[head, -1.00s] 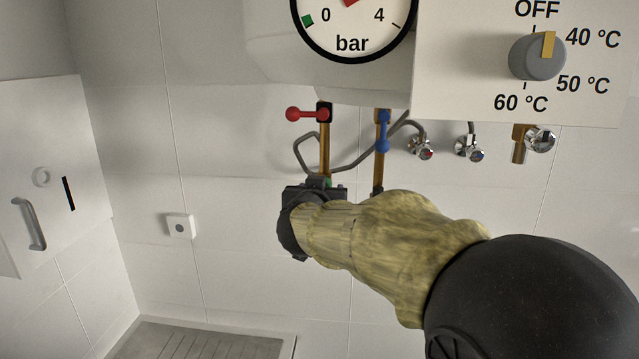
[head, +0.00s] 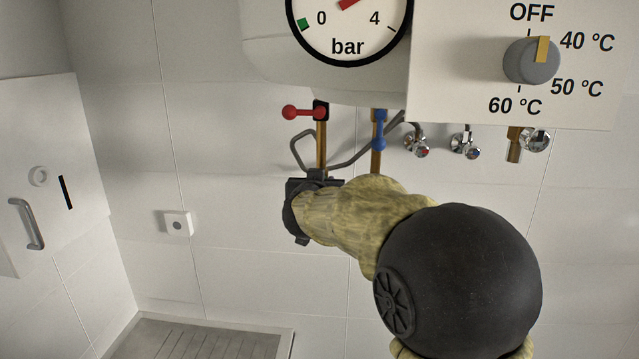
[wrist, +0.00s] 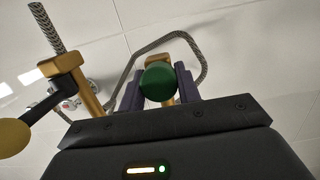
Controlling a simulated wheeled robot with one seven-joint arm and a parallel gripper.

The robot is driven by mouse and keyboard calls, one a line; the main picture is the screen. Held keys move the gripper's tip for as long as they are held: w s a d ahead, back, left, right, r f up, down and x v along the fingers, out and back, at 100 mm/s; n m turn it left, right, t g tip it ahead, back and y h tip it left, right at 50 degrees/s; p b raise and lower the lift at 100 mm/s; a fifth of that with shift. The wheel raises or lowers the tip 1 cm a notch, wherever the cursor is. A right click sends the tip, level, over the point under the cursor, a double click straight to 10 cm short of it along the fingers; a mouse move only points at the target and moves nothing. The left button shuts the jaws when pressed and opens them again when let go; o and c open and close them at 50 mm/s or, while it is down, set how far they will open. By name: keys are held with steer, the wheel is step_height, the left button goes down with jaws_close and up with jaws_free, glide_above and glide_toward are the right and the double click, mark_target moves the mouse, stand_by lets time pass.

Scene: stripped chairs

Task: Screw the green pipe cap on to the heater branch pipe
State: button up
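The green pipe cap (wrist: 158,82) sits between the two dark fingers of my gripper (wrist: 160,90) in the wrist view, with both fingers against its sides. A brass pipe (wrist: 168,101) shows just behind the cap. I cannot tell whether the cap is threaded on it. In the head view my gripper (head: 314,190) is at the lower end of the brass pipe under the red valve (head: 321,150), which I take as the heater branch pipe. My gripper hides that pipe end and the cap there.
A red valve handle (head: 292,113) and a blue one (head: 379,132) sit above my arm. A bent grey hose (head: 345,163) runs behind the pipes. Chrome taps (head: 465,146) are to the right. Below my gripper the tiled wall is clear.

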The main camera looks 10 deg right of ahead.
steer(key=shift+o, duration=0.8)
jaws_close()
steer(key=shift+r+g+p, duration=0.1)
steer(key=shift+g+p, duration=0.3)
steer(key=shift+p, duration=1.7)
steer(key=shift+f+m+b, duration=0.25)
steer(key=shift+m+b, duration=0.15)
steer(key=shift+b, duration=0.35)
steer(key=shift+m+y+b, duration=0.5)
steer(key=shift+m+b, duration=0.2)
steer(key=shift+b, duration=0.2)
steer(key=o, duration=1.2)
jaws_free()
steer(key=shift+r, duration=0.2)
